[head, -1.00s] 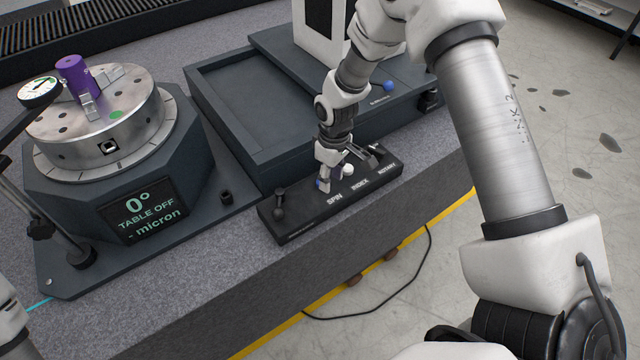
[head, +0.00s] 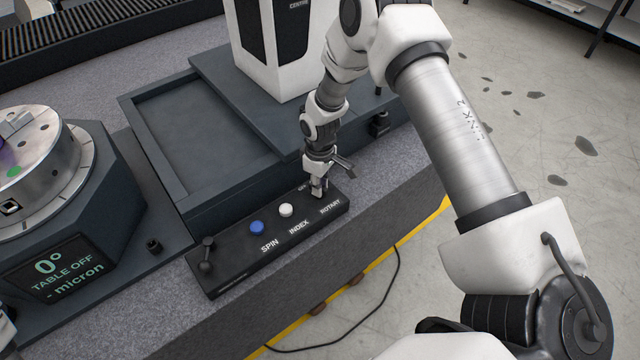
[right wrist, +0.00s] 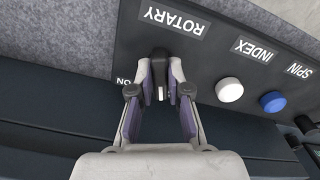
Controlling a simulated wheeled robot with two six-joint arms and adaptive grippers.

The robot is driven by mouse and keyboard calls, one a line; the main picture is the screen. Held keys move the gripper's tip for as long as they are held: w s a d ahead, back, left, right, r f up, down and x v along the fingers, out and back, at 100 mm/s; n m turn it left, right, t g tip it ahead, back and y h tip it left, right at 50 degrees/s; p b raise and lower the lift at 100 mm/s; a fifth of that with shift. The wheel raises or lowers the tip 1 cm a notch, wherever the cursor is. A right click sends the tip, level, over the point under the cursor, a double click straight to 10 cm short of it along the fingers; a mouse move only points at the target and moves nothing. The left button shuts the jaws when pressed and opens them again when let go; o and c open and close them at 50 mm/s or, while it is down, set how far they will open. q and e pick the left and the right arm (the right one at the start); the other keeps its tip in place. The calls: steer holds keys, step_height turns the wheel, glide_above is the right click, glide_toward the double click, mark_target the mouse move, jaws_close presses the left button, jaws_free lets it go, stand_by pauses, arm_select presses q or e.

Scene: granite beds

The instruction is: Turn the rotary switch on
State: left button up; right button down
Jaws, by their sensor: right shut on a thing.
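The rotary switch (right wrist: 160,62) is a small black knob with a pale mark, above the ROTARY label on the black control panel (head: 230,262). An ON mark is printed beside it. My right gripper (head: 318,192) is at the panel's right end, and it also shows in the right wrist view (right wrist: 161,88). Its fingers are shut on the switch, one on each side. In the head view the fingers hide most of the switch.
A blue SPIN button (head: 257,228) and a white INDEX button (head: 286,210) stand left of the switch. A black lever (head: 206,254) is at the panel's left end. The rotary table's display (head: 50,268) reads 0° and TABLE OFF. A dark tray (head: 165,190) lies behind the panel.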

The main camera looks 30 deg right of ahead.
stand_by(0.4)
steer(key=shift+r+m+p, duration=0.15)
steer(key=shift+m+p, duration=0.45)
steer(key=shift+m, duration=0.3)
steer(key=m+p, duration=0.2)
steer(key=m, duration=0.2)
steer(key=shift+a, duration=0.1)
steer(key=m+p, duration=0.1)
steer(key=m, duration=0.2)
steer(key=shift+m+p, duration=0.9)
steer(key=shift+m, duration=0.6)
steer(key=c, duration=1.1)
jaws_free()
